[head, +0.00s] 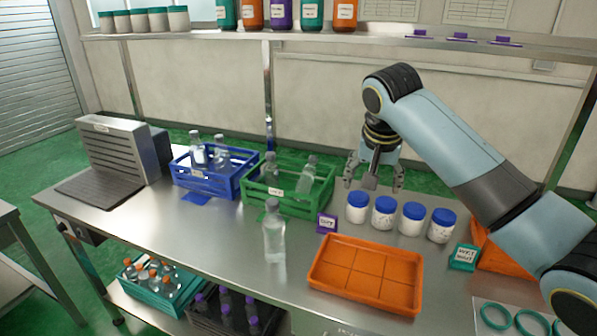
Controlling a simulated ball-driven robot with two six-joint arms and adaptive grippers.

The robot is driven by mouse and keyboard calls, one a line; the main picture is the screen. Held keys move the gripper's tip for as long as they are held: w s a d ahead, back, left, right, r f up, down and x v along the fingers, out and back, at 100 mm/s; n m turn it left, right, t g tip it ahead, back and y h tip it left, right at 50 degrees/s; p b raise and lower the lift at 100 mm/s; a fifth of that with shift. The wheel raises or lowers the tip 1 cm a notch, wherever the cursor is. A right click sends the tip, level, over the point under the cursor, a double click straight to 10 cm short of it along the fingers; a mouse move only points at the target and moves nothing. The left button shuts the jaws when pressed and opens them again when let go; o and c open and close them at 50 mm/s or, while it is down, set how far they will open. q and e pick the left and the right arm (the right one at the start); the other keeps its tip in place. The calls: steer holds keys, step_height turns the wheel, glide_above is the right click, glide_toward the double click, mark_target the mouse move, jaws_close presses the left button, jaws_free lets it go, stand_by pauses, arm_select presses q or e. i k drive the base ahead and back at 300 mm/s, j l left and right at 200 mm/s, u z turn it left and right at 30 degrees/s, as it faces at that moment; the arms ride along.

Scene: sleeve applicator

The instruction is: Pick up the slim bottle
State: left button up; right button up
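A slim clear bottle (274,238) stands upright on the steel table in front of the green crate, with nothing touching it. Other clear bottles stand in the blue crate (206,184) and the green crate (290,204); one in the green crate (306,176) leans. Which bottle the task means I cannot tell for sure; the one on the table stands alone. My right gripper (374,184) points down behind the jars, to the right of the green crate. Its fingers are spread and nothing shows between them. My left gripper is not in view.
Several white jars with blue lids (384,213) stand in a row below my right gripper. An orange divided tray (366,273) lies empty at the front. A purple sign (326,223) stands near the bottle. A grey machine (110,150) is at the left. The table's left front is clear.

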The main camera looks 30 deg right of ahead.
mark_target(306, 180)
steer(key=i+l, duration=0.1)
steer(key=i, duration=0.45)
steer(key=i+l, duration=0.1)
steer(key=i, duration=0.5)
